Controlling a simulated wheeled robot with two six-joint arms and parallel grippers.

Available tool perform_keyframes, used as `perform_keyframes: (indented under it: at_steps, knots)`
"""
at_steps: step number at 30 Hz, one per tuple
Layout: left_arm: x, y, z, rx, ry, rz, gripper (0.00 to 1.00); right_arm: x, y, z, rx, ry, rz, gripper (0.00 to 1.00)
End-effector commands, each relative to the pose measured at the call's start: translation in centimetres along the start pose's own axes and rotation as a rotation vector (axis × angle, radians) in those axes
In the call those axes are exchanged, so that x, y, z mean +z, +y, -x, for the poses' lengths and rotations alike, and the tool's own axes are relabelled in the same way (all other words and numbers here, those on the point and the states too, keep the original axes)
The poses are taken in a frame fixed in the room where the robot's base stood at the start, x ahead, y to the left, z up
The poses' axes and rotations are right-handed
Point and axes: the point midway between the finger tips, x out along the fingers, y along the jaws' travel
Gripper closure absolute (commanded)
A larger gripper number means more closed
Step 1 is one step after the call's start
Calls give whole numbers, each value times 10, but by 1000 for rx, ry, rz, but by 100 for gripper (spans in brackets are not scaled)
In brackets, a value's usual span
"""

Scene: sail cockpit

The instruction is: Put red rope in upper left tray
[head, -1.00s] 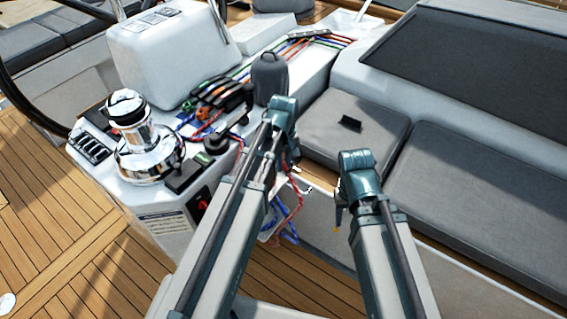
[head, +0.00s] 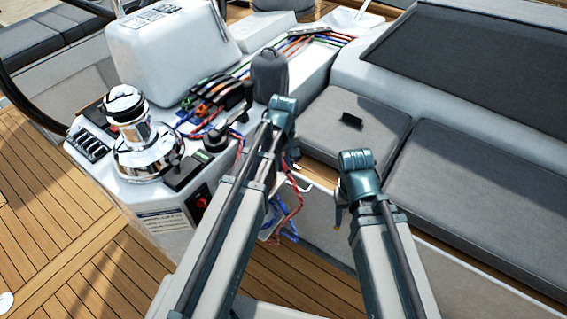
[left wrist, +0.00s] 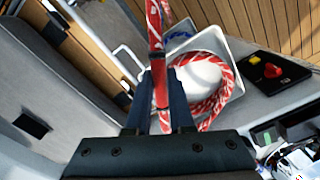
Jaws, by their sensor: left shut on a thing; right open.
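The red rope (left wrist: 158,75) is red with white flecks. In the left wrist view it passes up between the fingers of my left gripper (left wrist: 160,98), which is shut on it. More red rope (left wrist: 222,75) lies looped in a white tray (left wrist: 235,52) below. A strand of red rope (head: 294,200) hangs below my left gripper in the head view, where the fingers are mostly hidden by the arm. A blue rope (head: 290,233) hangs near it and also shows in the tray (left wrist: 180,37). My right gripper (head: 339,212) is open and empty, beside the seat front.
A chrome winch (head: 145,145) stands on the white console at left, with black rope clutches (head: 215,95) behind it. Grey seat cushions (head: 350,125) lie at right.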

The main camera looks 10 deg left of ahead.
Motion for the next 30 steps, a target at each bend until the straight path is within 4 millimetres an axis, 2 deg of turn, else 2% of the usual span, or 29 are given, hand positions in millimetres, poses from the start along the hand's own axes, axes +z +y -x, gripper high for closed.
perform_keyframes:
  at_steps: [10,11,16,17,23,28,30]
  knots:
    - [0,0,-2,0,0,0,100,0,0,-2,0,0,0,50]
    - [0,0,-2,0,0,0,78,0,0,-2,0,0,0,50]
    - [0,0,-2,0,0,0,47,0,0,-2,0,0,0,50]
    - [0,0,-2,0,0,0,45,0,0,-2,0,0,0,50]
    - [0,0,-2,0,0,0,45,0,0,-2,0,0,0,50]
    - [0,0,-2,0,0,0,15,0,0,-2,0,0,0,50]
    - [0,0,-2,0,0,0,15,0,0,-2,0,0,0,50]
